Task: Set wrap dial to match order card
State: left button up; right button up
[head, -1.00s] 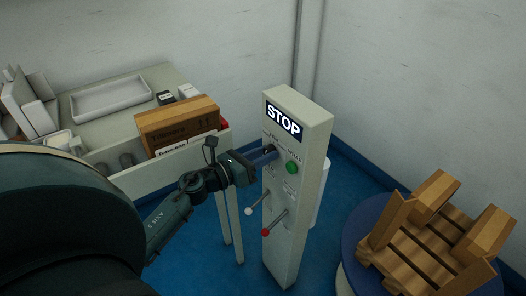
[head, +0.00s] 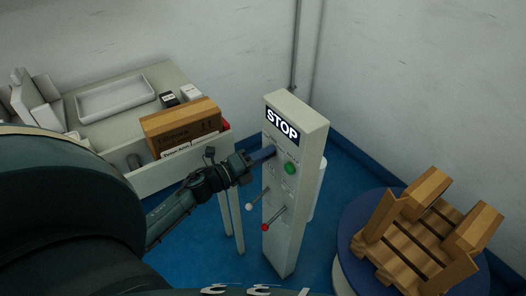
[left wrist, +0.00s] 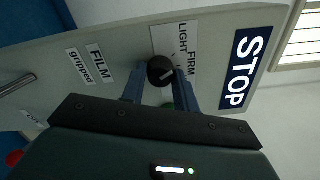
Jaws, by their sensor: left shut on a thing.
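The wrap dial (left wrist: 160,71) is a round black knob with a pale mark on the grey control post (head: 283,230). A label with LIGHT and FIRM sits beside it; I cannot tell for sure which word the mark points to. My left gripper (head: 266,154) reaches the post just below the STOP sign (head: 282,126). In the left wrist view its two blue fingers (left wrist: 161,82) lie on either side of the dial, shut on it. I cannot make out an order card. My right gripper is out of view.
A green button (head: 291,168) and levers with white (head: 249,207) and red (head: 265,227) knobs are close to the gripper. A bench with a tray (head: 115,98) and a cardboard box (head: 180,127) stands left. A wooden pallet (head: 424,240) lies on a round turntable (head: 349,229) at right.

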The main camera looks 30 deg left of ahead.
pick_arm(q)
jog(key=shift+n+p, duration=0.45)
jog(key=shift+n, duration=0.65)
jog(key=o, duration=1)
jog(key=shift+s, duration=0.1)
jog(key=v, duration=1.3)
jog(key=shift+a, duration=0.1)
